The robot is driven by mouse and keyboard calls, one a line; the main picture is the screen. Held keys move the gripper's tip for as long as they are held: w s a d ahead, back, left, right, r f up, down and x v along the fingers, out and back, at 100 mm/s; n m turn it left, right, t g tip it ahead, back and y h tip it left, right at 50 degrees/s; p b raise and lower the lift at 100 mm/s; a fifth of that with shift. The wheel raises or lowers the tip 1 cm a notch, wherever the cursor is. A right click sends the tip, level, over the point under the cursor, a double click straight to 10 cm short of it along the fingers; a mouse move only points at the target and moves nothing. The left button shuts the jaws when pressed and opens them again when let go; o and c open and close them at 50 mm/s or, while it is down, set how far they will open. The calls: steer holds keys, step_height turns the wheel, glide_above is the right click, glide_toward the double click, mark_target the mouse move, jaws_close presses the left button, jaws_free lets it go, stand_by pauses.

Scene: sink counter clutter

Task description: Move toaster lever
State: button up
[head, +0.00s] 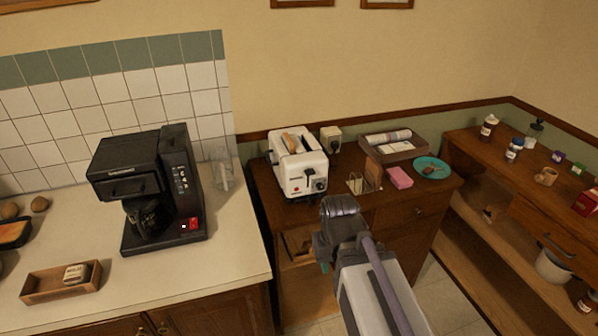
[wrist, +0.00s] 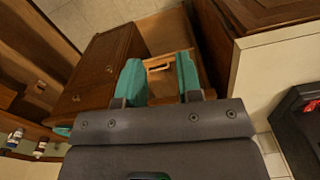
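The white toaster (head: 291,176) stands on the wooden cabinet in the head view, with its control end facing me. A slice of bread (head: 289,142) pokes up from its top. The small dark lever (head: 310,172) shows on that end, above a black knob; its exact height in the slot is too small to tell. My gripper (head: 325,266) hangs in front of the cabinet, below and to the right of the toaster and apart from it. In the wrist view my gripper (wrist: 160,80) has its two teal fingers spread with nothing between them. The toaster is not clear in the wrist view.
A black coffee maker (head: 157,192) stands on the left counter (head: 232,262), beside a glass (head: 222,169). Right of the toaster are a napkin holder (head: 373,173), a pink sponge (head: 400,177), a teal plate (head: 443,164) and a tray (head: 419,149). Floor is open between the cabinets.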

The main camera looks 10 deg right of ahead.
steer(key=w+r+p, duration=0.2)
steer(key=r, duration=0.1)
steer(key=shift+w+d+r+p, duration=0.1)
steer(key=shift+w+p, duration=0.3)
steer(key=shift+c, duration=1.4)
steer(key=w+r+p, duration=0.1)
steer(key=w, duration=0.1)
steer(key=w+r+p, duration=0.1)
steer(key=w, duration=0.2)
steer(key=w+r+p, duration=0.1)
steer(key=w, duration=0.1)
steer(key=shift+w+d, duration=0.25)
steer(key=shift+w, duration=0.1)
jaws_close()
steer(key=n+t+p, duration=0.1)
steer(key=n+p, duration=0.1)
steer(key=p, duration=0.3)
glide_toward(310, 172)
steer(key=shift+d+f, duration=0.1)
steer(key=shift+b, duration=0.3)
steer(key=f+b, duration=0.7)
steer(key=shift+w, duration=0.35)
